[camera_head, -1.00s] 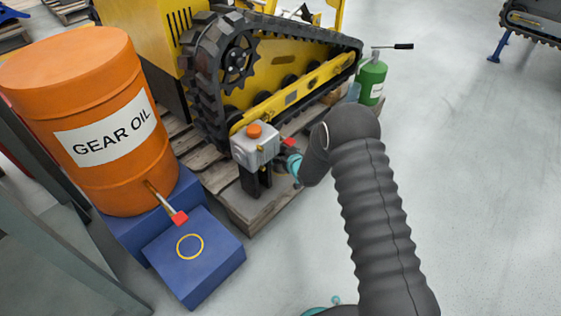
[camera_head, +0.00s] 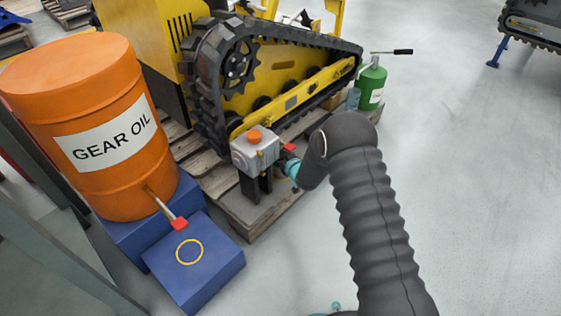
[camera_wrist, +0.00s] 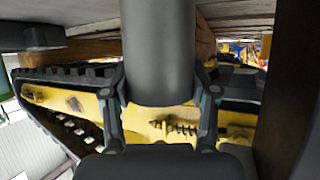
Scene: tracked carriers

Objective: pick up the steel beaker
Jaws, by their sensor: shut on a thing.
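The steel beaker (camera_wrist: 158,50) shows in the wrist view as a smooth dark grey cylinder, running from the top edge to the middle of the picture. My gripper (camera_wrist: 162,90) is shut on it, with one finger against each side. Its far end is cut off by the frame. In the head view I cannot make out the beaker, and my arm hides most of my gripper.
A yellow tracked carrier (camera_head: 285,75) stands on a wooden pallet (camera_head: 238,212). A grey box with an orange cap (camera_head: 255,148) sits near the pallet's edge. An orange gear oil drum (camera_head: 95,120), a blue step (camera_head: 195,265) and a green canister (camera_head: 371,84) are nearby.

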